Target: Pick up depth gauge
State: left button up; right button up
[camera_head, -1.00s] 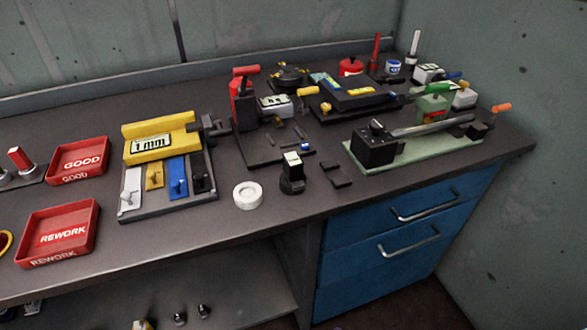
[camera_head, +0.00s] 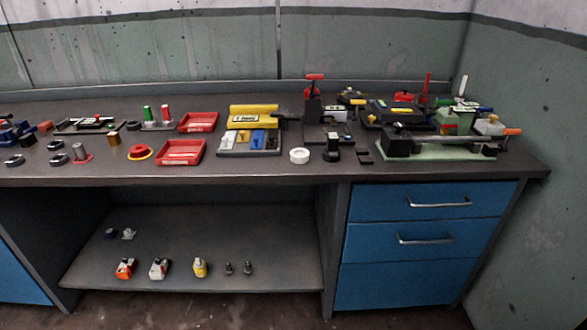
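No thing in view is clearly marked as the depth gauge. A small black upright device with a pale top (camera_head: 332,150) stands near the bench's front edge, between a white ring (camera_head: 299,156) and a small black holder (camera_head: 364,156). I cannot tell whether it is the depth gauge. A black tool with a red handle (camera_head: 313,100) stands behind it. Neither of my grippers is in view.
The grey bench top (camera_head: 60,172) carries red trays (camera_head: 181,152), a yellow block fixture (camera_head: 254,115) and a green-based fixture (camera_head: 440,154) at right. Blue drawers (camera_head: 430,240) are below right. A lower shelf (camera_head: 200,275) holds several small items. A wall closes the right side.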

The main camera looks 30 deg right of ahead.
aim_at(333, 138)
jog(key=z, duration=0.6)
jog(key=i, duration=0.6)
jog(key=z, duration=0.4)
